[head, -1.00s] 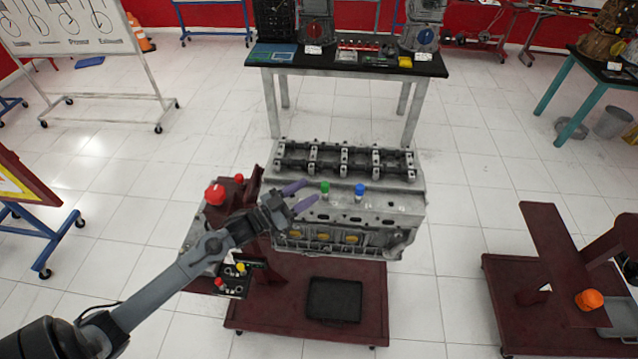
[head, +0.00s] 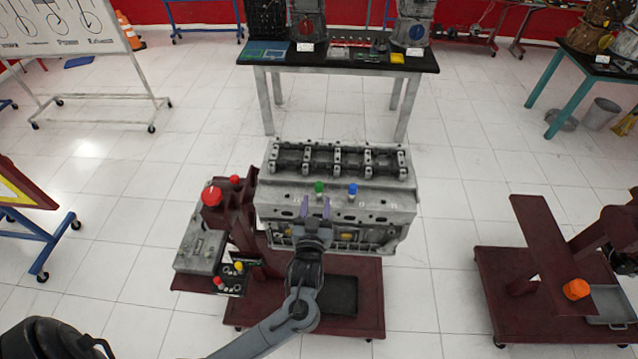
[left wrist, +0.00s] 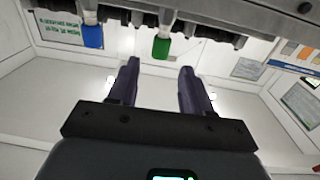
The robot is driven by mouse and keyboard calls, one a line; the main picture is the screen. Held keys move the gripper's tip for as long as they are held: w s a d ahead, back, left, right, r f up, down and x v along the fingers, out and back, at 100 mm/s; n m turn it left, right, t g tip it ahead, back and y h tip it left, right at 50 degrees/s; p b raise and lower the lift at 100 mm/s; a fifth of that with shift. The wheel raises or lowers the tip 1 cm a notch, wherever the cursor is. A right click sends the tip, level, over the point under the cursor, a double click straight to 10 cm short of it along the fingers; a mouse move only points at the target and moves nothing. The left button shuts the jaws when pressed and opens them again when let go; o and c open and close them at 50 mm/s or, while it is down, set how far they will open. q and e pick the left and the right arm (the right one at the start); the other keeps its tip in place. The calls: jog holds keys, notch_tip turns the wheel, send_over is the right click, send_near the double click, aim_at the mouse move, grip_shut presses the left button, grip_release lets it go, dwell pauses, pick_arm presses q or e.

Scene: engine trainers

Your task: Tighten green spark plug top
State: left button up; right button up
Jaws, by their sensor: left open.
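The green spark plug top (head: 319,187) stands upright on the front ledge of the grey engine block (head: 385,203). A blue spark plug top (head: 352,189) stands to its right in the head view. My left gripper (head: 316,207) is open and empty, just in front of the green top, with its purple fingers pointing toward it. In the left wrist view the green top (left wrist: 161,48) shows beyond and between the open fingertips (left wrist: 158,68), apart from them. The blue top (left wrist: 92,36) shows to the left there. My right gripper is not in view.
The block sits on a dark red wheeled stand (head: 300,325) with a black tray (head: 340,295). A control box with a red knob (head: 212,195) is at its left. Another red stand (head: 500,300) is at the right. A black-topped table (head: 340,60) stands behind.

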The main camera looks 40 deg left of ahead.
aim_at(319, 188)
pick_arm(q)
jog(key=shift+p+x, duration=0.45)
jog(key=shift+x, duration=3.1)
jog(key=shift+c, duration=0.3)
grip_shut()
